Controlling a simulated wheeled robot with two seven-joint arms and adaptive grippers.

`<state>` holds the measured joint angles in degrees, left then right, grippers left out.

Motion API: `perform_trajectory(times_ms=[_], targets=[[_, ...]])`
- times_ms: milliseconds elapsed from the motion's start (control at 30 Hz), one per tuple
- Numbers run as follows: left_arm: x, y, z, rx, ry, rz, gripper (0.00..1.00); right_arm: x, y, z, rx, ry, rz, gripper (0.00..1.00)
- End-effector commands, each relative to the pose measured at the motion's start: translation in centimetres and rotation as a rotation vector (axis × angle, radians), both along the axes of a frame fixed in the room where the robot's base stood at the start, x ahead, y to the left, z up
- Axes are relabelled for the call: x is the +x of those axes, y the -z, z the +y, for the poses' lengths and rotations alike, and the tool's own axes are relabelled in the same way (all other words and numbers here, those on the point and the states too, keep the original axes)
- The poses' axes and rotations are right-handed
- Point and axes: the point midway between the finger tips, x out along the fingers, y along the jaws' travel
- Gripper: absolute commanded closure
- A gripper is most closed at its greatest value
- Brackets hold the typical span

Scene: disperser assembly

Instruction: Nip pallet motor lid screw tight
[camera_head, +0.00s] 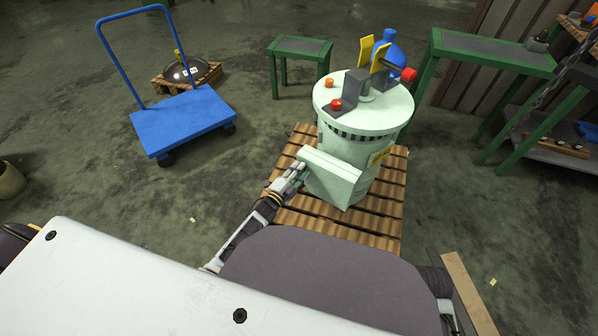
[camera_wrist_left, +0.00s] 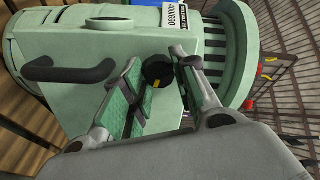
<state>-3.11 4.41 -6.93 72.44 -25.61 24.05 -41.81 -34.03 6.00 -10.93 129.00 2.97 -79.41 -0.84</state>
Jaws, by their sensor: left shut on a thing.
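The pale green motor (camera_head: 345,140) stands upright on the wooden pallet (camera_head: 385,220). Its box-shaped side lid (camera_head: 332,178) faces me, and in the left wrist view the lid (camera_wrist_left: 85,45) has a dark curved handle (camera_wrist_left: 70,72). A round black screw knob (camera_wrist_left: 157,70) with a yellow mark sits on the lid. My left gripper (camera_head: 297,170) is at the lid's left side. In the left wrist view its green-padded fingers (camera_wrist_left: 160,82) lie on either side of the knob and are shut on it. The screw's shaft is hidden. My right gripper is not in view.
A blue trolley (camera_head: 183,120) stands at the left, with open floor between it and the pallet. Green tables (camera_head: 300,47) stand behind and at the right (camera_head: 490,50). A blue bottle-shaped object (camera_head: 388,50) shows behind the motor's top. A plank (camera_head: 468,292) lies at lower right.

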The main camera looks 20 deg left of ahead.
Motion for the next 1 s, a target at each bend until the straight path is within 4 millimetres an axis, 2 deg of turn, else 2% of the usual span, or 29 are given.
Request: perform_trajectory(times_ms=[67, 100, 233, 667, 1000], targets=[[0.0, 0.1, 0.0, 0.001, 0.000, 0.001, 0.95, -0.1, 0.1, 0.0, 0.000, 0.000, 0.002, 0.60], [0.0, 0.1, 0.0, 0.000, 0.000, 0.001, 0.66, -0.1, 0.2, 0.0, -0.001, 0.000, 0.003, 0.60], [0.0, 0.0, 0.0, 0.000, 0.000, 0.001, 0.50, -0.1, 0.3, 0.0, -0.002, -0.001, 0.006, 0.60], [-0.2, 0.0, 0.0, -0.001, 0.000, 0.001, 0.50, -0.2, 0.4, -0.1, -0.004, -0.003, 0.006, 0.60], [-2.0, 0.1, 0.6, 0.000, 0.001, 0.002, 0.50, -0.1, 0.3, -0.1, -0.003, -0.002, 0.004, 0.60]])
